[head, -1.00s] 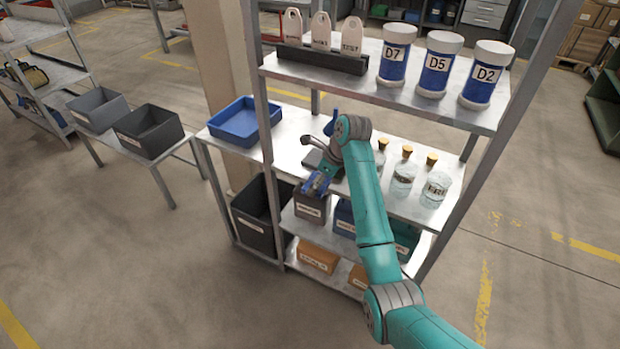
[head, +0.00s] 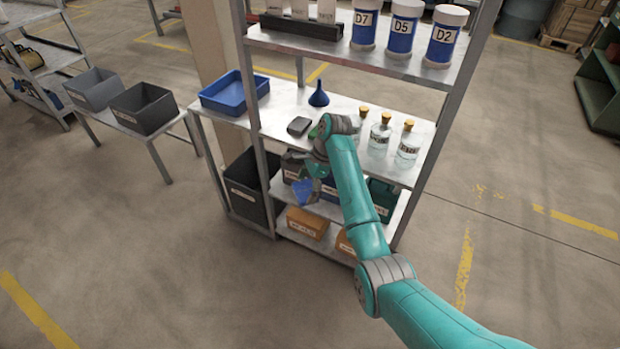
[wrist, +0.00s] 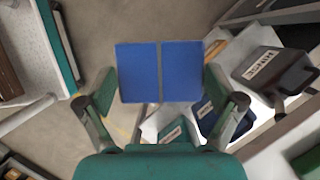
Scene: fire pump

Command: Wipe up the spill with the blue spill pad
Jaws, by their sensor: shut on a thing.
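The blue spill pad (wrist: 138,72) fills the upper middle of the wrist view, flat with a grey strip down its middle. My gripper (wrist: 160,88) is shut on it, one finger at each side. In the head view the pad (head: 303,191) hangs below my gripper (head: 310,174), off the front edge of the steel worktop (head: 270,138). It appears in front of the lower shelf, apart from the worktop. I cannot make out the spill for certain; a small green patch shows beside my wrist on the worktop, partly hidden.
Labelled bins sit below. The floor in front is clear.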

